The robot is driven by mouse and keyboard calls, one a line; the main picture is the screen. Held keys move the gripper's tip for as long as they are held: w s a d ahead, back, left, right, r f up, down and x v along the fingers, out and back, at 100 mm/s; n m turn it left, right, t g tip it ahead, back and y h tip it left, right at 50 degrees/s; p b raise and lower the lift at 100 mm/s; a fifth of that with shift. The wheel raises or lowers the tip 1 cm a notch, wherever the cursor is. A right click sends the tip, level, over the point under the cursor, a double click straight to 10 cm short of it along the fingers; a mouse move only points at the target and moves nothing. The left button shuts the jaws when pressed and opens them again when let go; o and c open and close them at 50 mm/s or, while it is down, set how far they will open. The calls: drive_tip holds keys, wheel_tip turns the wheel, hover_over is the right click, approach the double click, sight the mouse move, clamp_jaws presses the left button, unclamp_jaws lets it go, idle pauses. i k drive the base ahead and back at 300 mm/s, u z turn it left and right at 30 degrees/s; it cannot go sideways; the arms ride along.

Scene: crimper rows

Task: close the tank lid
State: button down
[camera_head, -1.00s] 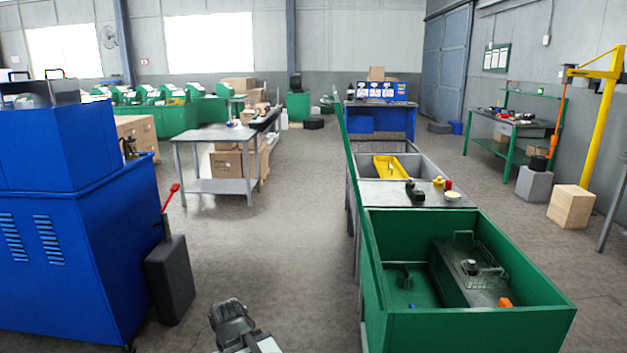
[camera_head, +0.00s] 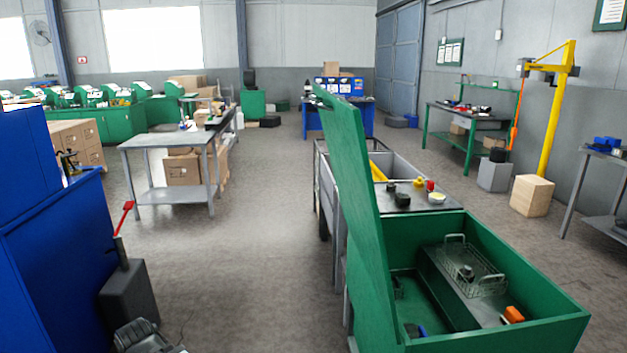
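The green tank (camera_head: 530,270) stands at the lower right, open at the top. Its green lid (camera_head: 352,200) stands raised along the tank's left side, tilted a little to the left. Inside the tank are a grey ledge, a wire basket (camera_head: 476,272) and an orange item (camera_head: 513,314). My gripper (camera_head: 137,335) shows only partly at the bottom left edge, dark grey, well to the left of the tank and lid and apart from both. Whether its fingers are open or shut does not show.
A blue cabinet (camera_head: 50,250) and a dark bin (camera_head: 130,295) with a red-handled tool stand on the left. A grey bench (camera_head: 435,200) with small items adjoins the tank's far side. A metal table (camera_head: 150,142) stands farther back. The floor between bin and tank is clear.

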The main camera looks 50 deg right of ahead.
sight(342, 123)
drive_tip(key=i, duration=0.95)
drive_tip(key=z, duration=0.3)
